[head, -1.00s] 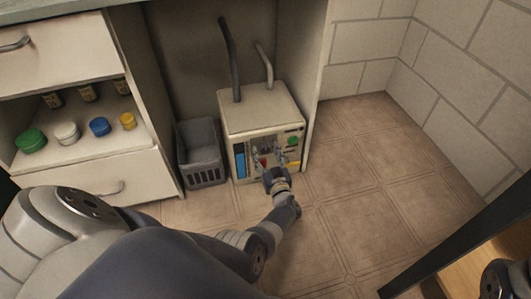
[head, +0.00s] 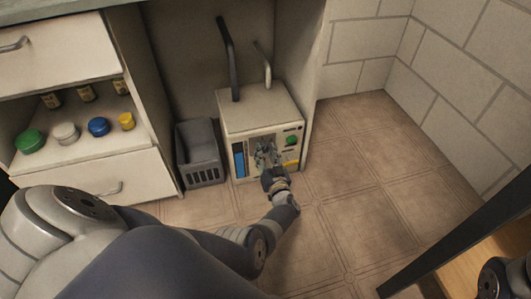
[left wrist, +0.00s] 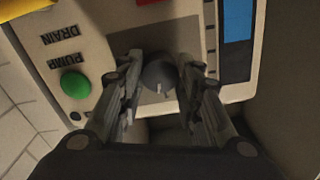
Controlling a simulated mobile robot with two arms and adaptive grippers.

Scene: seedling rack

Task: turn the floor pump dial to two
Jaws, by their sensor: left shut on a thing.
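The floor pump (head: 258,108) is a cream box on the floor under the counter, with two pipes rising from its top. Its front panel faces me. The dial (left wrist: 159,76) is a dark round knob with a small pale mark, on a grey plate. My left gripper (head: 266,156) reaches the panel; in the left wrist view its fingers (left wrist: 157,82) are on both sides of the dial, shut on it. The head view hides the dial behind the fingers. I cannot read any numbers around it. My right gripper is not in view.
The panel has a green button (left wrist: 75,84) beside the labels PUMP and DRAIN, and a blue strip (left wrist: 238,22). A grey basket (head: 201,155) stands left of the pump. A drawer cabinet (head: 95,180) is further left. Tiled floor (head: 350,190) is clear to the right.

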